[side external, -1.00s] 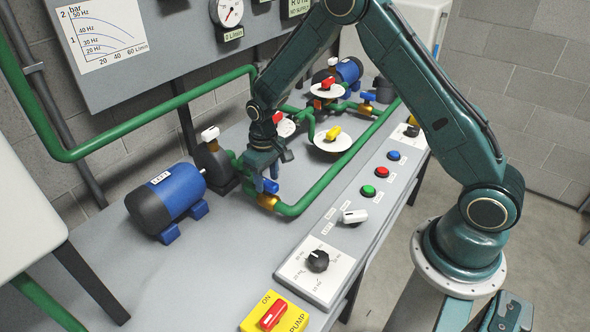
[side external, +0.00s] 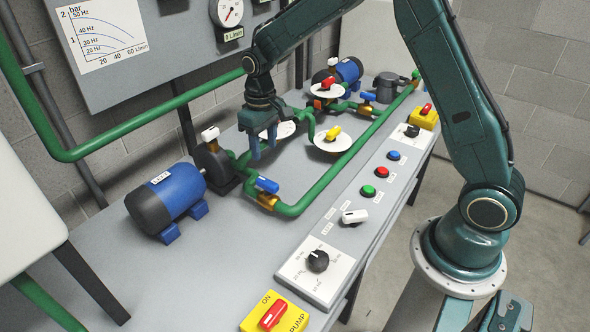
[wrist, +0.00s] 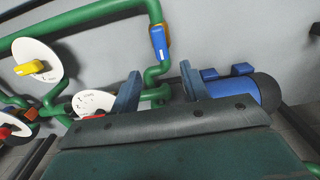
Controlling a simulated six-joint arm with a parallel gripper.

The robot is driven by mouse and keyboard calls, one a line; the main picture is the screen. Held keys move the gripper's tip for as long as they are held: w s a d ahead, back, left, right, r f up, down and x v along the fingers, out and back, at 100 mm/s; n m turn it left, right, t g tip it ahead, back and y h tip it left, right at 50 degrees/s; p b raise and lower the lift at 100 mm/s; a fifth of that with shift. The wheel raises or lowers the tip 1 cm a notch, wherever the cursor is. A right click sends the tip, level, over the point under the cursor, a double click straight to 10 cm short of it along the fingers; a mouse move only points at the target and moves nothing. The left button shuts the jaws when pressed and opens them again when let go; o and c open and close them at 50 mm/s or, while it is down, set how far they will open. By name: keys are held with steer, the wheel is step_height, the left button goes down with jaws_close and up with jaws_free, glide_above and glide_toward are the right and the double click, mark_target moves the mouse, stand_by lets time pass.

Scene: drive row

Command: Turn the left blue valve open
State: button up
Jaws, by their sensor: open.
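The left blue valve has a blue lever handle (side external: 267,185) on a brass body (side external: 267,201), beside the left pump. The handle also shows in the wrist view (wrist: 158,42), where it lies roughly in line with the green pipe under it. My gripper (side external: 263,146) is open and empty, above and behind the valve and apart from the handle. In the wrist view its two blue fingers (wrist: 160,74) are spread, with the handle beyond the gap between them.
The blue left motor (side external: 168,203) stands left of the valve. Green pipe (side external: 335,165) runs from the valve to the back right. A white disc with a yellow handle (side external: 333,133) and another blue valve (side external: 368,97) are farther back. A control panel (side external: 317,275) lies along the front edge.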

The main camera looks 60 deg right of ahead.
steer(key=shift+r, duration=1.6)
steer(key=s+r+t, duration=0.3)
steer(key=s+r, duration=1)
steer(key=s+a+r+t, duration=0.1)
steer(key=s+r+t, duration=0.1)
steer(key=s, duration=1.4)
steer(key=shift+t, duration=0.3)
